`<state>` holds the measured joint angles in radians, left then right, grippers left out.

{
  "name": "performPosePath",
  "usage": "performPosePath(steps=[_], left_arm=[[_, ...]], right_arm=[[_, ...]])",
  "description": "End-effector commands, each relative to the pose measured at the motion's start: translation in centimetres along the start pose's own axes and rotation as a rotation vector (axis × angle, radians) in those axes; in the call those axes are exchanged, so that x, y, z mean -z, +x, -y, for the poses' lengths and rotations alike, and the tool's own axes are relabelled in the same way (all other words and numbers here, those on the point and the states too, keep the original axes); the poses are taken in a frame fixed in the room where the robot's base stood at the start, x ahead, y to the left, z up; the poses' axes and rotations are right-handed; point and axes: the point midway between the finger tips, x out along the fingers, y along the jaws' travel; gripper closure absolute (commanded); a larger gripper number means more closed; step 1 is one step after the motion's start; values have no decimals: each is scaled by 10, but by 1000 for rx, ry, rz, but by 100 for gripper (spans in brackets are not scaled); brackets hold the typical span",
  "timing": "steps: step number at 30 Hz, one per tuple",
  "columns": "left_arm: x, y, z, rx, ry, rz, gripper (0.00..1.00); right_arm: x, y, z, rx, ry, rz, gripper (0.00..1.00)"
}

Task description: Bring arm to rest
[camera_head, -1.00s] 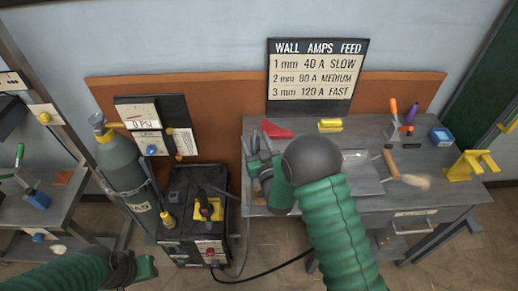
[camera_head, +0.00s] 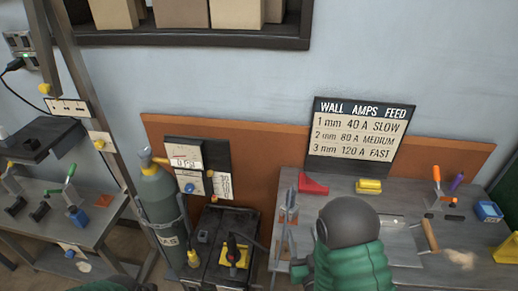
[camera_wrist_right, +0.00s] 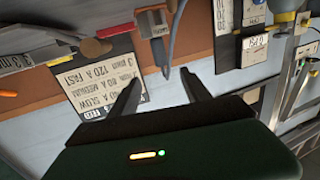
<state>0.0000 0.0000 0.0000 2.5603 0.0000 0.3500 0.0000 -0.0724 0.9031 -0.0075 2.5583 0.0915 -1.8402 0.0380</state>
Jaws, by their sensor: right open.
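My right arm comes in from the bottom of the head view, with a green sleeve and a dark round joint. My right gripper (camera_head: 287,222) is at the left end of the grey workbench (camera_head: 390,275), partly hidden by the arm. In the right wrist view its two dark fingers (camera_wrist_right: 162,76) are apart, with nothing held between them. Of my left arm, only a strip of green sleeve shows at the bottom left of the head view; its gripper is not visible.
A welding machine (camera_head: 215,270) and gas cylinder (camera_head: 163,205) stand left of the bench. The bench carries a red piece (camera_head: 313,184), a yellow block (camera_head: 368,186), a wooden-handled tool (camera_head: 430,234) and a blue box (camera_head: 488,211). A settings sign (camera_head: 357,135) stands behind.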

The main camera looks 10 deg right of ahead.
Motion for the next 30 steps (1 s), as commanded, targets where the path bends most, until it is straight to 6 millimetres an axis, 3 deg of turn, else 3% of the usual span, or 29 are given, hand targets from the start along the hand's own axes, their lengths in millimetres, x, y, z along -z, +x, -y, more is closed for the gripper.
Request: performPosePath(steps=[4, 8, 11, 15, 18, 21, 24, 30], left_arm=[[5, -20, 0, 0, 0, 0, 64], [9, -36, 0, 0, 0, 0, 64], [12, -48, 0, 0, 0, 0, 64], [15, -63, 0, 0, 0, 0, 64], [17, -70, 0, 0, 0, 0, 64], [17, -72, 0, 0, 0, 0, 64], [17, -72, 0, 0, 0, 0, 64], [17, -71, 0, 0, 0, 0, 64]], right_arm=[[8, 13, -2, -7, 13, 205, 44], [9, 2, -2, -2, 18, 486, 44], [15, -24, -3, 4, 15, 706, 44], [33, -81, -5, 12, 2, 998, 44], [46, -121, -8, 15, -8, 1158, 44], [53, -146, -10, 15, -15, 1252, 44], [54, -156, -11, 15, -18, 1289, 44], [53, -157, -11, 15, -18, 1292, 44]])
